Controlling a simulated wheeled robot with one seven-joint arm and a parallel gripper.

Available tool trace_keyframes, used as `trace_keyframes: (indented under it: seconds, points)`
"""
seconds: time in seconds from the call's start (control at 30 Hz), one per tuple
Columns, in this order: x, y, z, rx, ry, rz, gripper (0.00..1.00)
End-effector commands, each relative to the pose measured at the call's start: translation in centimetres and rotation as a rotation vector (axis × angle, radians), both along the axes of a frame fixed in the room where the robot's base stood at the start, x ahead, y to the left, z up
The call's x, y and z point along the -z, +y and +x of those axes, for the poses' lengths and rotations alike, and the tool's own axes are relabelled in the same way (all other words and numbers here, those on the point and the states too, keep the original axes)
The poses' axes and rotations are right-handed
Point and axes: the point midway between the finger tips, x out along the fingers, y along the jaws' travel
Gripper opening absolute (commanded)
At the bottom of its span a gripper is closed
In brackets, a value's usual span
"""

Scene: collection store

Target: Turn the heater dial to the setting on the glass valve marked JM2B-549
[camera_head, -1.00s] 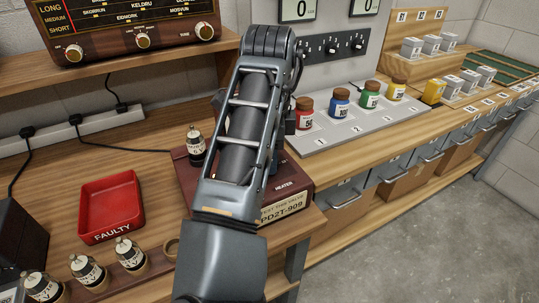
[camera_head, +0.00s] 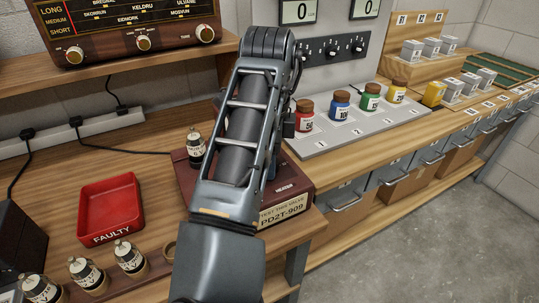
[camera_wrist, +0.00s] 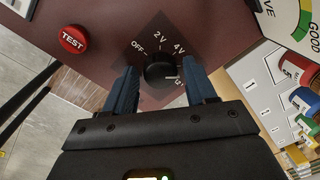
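The heater dial (camera_wrist: 160,68) is a black knob on the maroon tester (camera_wrist: 105,45), with OFF, 2 V, 4 V and a partly hidden fourth mark around it. Its white pointer line points right, near the fourth mark. My gripper (camera_wrist: 162,82) has one blue finger on each side of the dial, with a narrow gap seeming to show on both sides. In the head view my arm hides the dial on the tester (camera_head: 300,188). A glass valve (camera_head: 196,148) stands upright on the tester. Several others (camera_head: 130,258) stand at front left. I cannot read JM2B-549 on any.
The tester's placard (camera_head: 284,212) reads TEST THIS VALVE PD2T-909. A red TEST button (camera_wrist: 73,39) and a GOOD-marked gauge (camera_wrist: 302,25) flank the dial. A red FAULTY tray (camera_head: 110,208) lies left. Coloured jars (camera_head: 340,103) stand right on a grey panel.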

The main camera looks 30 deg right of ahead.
Motion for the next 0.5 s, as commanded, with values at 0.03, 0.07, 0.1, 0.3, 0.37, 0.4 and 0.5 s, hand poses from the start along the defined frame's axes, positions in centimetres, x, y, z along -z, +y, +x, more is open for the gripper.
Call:
trace_keyframes:
  seconds: [0.03,0.07,0.1,0.3,0.37,0.4,0.5]
  points:
    - [0.0,0.0,0.0,0.000,0.000,0.000,0.61]
    - [0.0,0.0,0.0,0.000,0.000,0.000,0.64]
    - [0.0,0.0,0.0,0.000,0.000,0.000,0.65]
    - [0.0,0.0,0.0,0.000,0.000,0.000,0.65]
    - [-0.3,0.0,0.0,0.001,-0.001,0.001,0.65]
    - [-0.7,0.0,0.0,0.001,-0.001,0.001,0.65]
    - [-2.0,0.1,0.0,0.001,-0.002,0.003,0.65]
